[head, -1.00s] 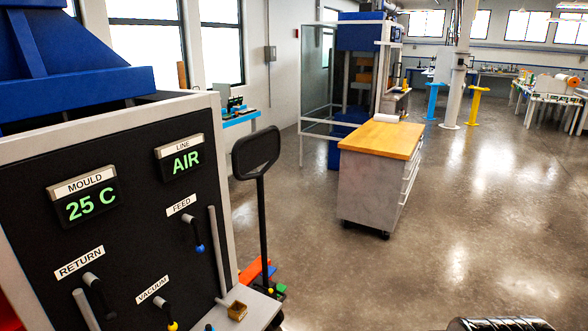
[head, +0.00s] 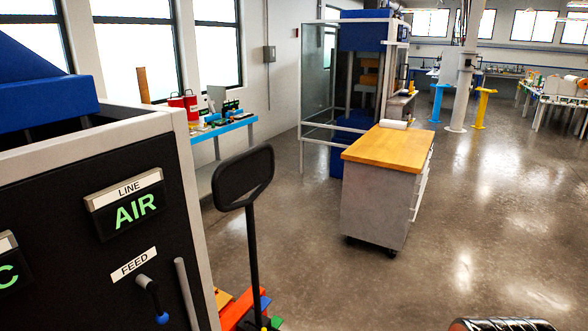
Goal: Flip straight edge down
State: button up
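I cannot make out any straight edge in the head view. The black machine panel (head: 70,250) fills the lower left, with an AIR readout (head: 135,208) under a LINE label. Below it is a FEED label (head: 134,263) with a black lever (head: 148,290) tipped in blue, angled down to the right. A grey vertical bar (head: 186,290) stands beside the lever. My gripper is not in view; only a dark, shiny part of my own body shows at the bottom right edge.
A black upright handle (head: 243,178) stands right of the panel. A wood-topped cabinet (head: 392,148) with a white roll (head: 393,124) stands beyond. A blue bench (head: 222,127) is by the windows. Yellow (head: 481,110) and blue posts stand farther back. Open floor (head: 480,220) lies to the right.

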aim_at(211, 103)
jog(key=i, duration=4.75)
jog(key=u, duration=0.65)
